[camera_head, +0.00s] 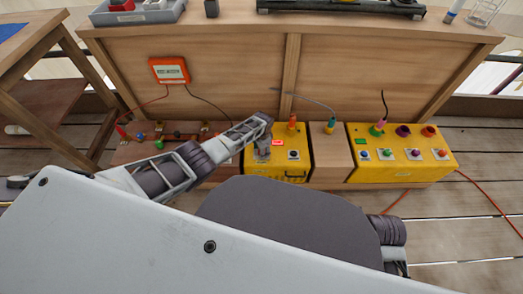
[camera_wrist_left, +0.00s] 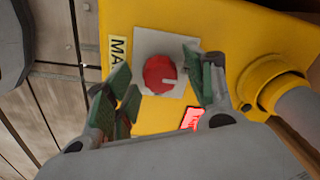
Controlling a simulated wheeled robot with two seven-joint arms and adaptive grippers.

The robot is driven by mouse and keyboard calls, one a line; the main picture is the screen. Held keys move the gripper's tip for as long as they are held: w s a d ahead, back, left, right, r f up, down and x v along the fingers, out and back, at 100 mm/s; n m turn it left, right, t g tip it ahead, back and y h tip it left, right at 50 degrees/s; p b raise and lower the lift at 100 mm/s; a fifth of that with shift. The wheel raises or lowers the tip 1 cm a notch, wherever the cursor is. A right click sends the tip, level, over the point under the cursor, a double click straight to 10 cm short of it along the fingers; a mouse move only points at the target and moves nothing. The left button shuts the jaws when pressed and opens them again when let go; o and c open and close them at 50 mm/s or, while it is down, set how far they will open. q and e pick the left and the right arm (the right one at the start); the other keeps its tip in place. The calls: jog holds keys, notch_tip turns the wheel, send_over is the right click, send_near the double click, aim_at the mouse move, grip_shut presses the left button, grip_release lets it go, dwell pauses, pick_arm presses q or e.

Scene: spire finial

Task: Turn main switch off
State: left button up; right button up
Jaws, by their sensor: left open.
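The main switch is a round red knob (camera_wrist_left: 159,74) on a pale square plate (camera_wrist_left: 176,42), set in the yellow box (camera_wrist_left: 225,30). A yellow label (camera_wrist_left: 117,50) beside it reads "MA", the rest cut off or hidden. My left gripper (camera_wrist_left: 163,90) is open, with its green-padded fingers on either side of the knob. I cannot tell whether they touch it. In the head view, my left gripper (camera_head: 262,147) is over the left part of the yellow box (camera_head: 275,172) and hides the knob. My right gripper is not in view.
A lit red display (camera_head: 278,143) is right of my left gripper; a black switch (camera_head: 293,155) is nearby. A second yellow box (camera_head: 400,172) with several buttons stands to the right. An orange box (camera_head: 169,70) is mounted on the wooden panel (camera_head: 220,75) behind. Loose cables run around the boxes.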

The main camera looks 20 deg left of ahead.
pick_arm(q)
jog(key=shift+r, duration=0.25)
notch_tip(320, 180, up, 11)
jog(key=shift+s+d+r, duration=0.15)
jog(key=shift+s+r, duration=0.05)
dwell(1.3)
jog(key=shift+n, duration=0.3)
dwell(0.5)
